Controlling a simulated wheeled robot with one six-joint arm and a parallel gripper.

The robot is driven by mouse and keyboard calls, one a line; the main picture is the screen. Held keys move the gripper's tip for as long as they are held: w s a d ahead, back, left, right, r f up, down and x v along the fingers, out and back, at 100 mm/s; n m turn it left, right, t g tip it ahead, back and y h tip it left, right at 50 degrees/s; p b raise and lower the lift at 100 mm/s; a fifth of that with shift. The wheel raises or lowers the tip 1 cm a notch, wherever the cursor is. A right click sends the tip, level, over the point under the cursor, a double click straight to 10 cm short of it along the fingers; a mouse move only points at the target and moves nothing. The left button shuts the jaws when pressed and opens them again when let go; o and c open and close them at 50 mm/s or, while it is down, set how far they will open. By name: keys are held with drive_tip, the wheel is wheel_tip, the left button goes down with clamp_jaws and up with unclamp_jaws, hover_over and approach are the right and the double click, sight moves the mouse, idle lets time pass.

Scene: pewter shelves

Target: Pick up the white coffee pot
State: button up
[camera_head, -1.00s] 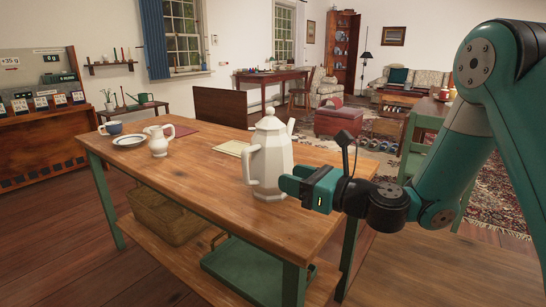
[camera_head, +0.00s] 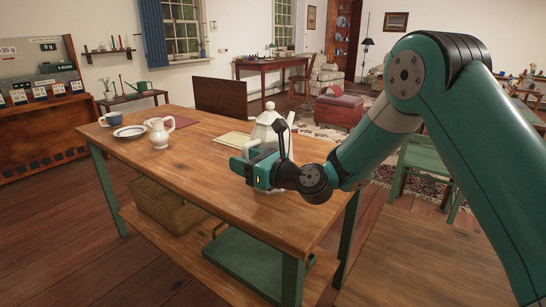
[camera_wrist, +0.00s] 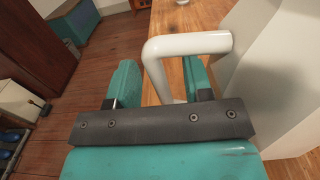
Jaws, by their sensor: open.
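The white coffee pot (camera_head: 265,128) stands upright on the wooden table (camera_head: 190,180). In the head view my gripper (camera_head: 245,168) is in front of it and hides its lower body and handle. In the wrist view my gripper (camera_wrist: 157,72) is open, with a teal finger on either side. The pot's white handle (camera_wrist: 187,44) reaches in from the right, and its bent part lies between the two fingers. The pot's faceted body (camera_wrist: 285,75) fills the right side, beyond the right finger. I cannot tell whether a finger touches the handle.
A white jug (camera_head: 159,133), a plate (camera_head: 130,132) and a blue cup (camera_head: 113,118) stand at the table's far left. A paper sheet (camera_head: 232,139) lies behind the gripper. A basket (camera_head: 165,208) and a green tray (camera_head: 243,262) sit on the lower shelf. The table's front middle is clear.

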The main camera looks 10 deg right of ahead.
drive_tip(key=shift+c, duration=0.2)
clamp_jaws()
drive_tip(key=shift+s+f, duration=0.1)
drive_tip(key=shift+f, duration=0.05)
idle(0.7)
idle(0.5)
